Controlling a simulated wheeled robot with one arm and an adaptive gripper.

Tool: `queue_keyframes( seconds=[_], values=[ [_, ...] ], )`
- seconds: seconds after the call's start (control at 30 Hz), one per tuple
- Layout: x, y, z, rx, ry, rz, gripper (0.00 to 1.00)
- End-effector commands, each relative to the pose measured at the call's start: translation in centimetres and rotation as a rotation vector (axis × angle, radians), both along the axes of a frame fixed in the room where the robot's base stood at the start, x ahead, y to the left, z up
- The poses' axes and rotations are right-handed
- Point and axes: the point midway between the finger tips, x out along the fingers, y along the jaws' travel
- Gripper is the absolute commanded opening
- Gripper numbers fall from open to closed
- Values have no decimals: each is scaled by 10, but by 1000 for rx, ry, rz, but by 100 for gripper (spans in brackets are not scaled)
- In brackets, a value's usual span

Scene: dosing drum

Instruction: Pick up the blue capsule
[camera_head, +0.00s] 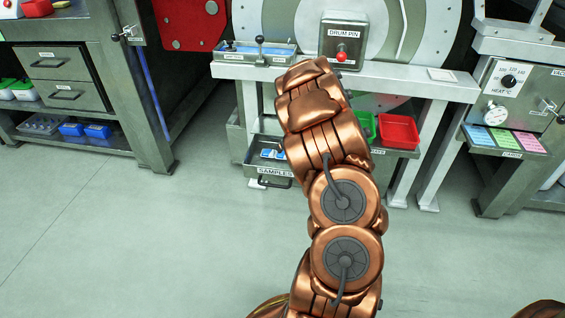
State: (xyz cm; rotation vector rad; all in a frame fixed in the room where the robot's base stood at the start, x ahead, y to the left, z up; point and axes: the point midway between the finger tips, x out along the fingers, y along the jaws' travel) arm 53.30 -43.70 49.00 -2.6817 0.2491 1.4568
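My copper arm rises through the middle of the head view and bends away toward the bench. My gripper does not show; it seems hidden behind the arm. An open metal drawer (253,170) labelled as samples sits low under the bench, just left of my arm. Small blue and white items (272,154) lie in it. They are too small to tell whether one is the blue capsule, and my arm covers the drawer's right side.
Above the drawer is a white bench (425,83) with a drum pin box (345,42) and a lever box (257,52). A red bin (398,131) and a green bin (368,125) stand right of my arm. A cabinet (62,64) stands left. The floor in front is clear.

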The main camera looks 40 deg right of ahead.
Motion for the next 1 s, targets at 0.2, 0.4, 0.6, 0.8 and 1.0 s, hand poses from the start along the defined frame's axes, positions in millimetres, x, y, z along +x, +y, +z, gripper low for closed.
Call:
queue_keyframes(
  seconds=[0.2,0.4,0.6,0.8,1.0],
  values=[
    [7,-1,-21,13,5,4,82],
    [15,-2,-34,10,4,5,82],
    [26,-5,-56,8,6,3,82],
    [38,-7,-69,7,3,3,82],
    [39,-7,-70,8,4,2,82]
  ],
)
